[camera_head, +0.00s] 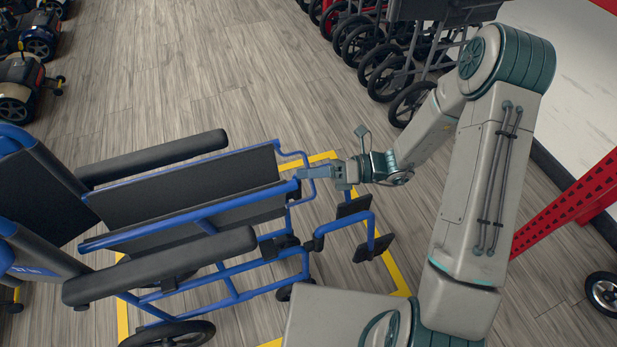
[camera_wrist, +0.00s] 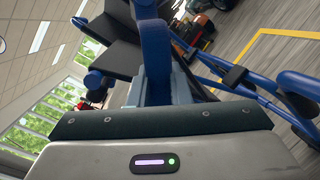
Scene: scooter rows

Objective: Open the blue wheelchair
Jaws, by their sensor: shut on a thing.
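The blue wheelchair (camera_head: 190,240) stands at the left in the head view, with blue tubes, a black seat (camera_head: 190,195) and black armrests (camera_head: 155,158). Its seat fabric slopes between two blue rails, so the chair looks partly folded. My gripper (camera_head: 303,174) reaches from the right and is shut on the front end of a blue seat rail (camera_head: 215,206). In the wrist view a blue bar (camera_wrist: 153,45) of the wheelchair rises between my fingers. The fingertips are largely hidden behind the gripper body and the bar.
A yellow floor outline (camera_head: 401,280) surrounds the wheelchair. Folded dark wheelchairs (camera_head: 400,45) stand in a row behind my arm. Scooters (camera_head: 22,80) stand at the far left. A red perforated post (camera_head: 565,205) is at the right. The wooden floor behind the wheelchair is clear.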

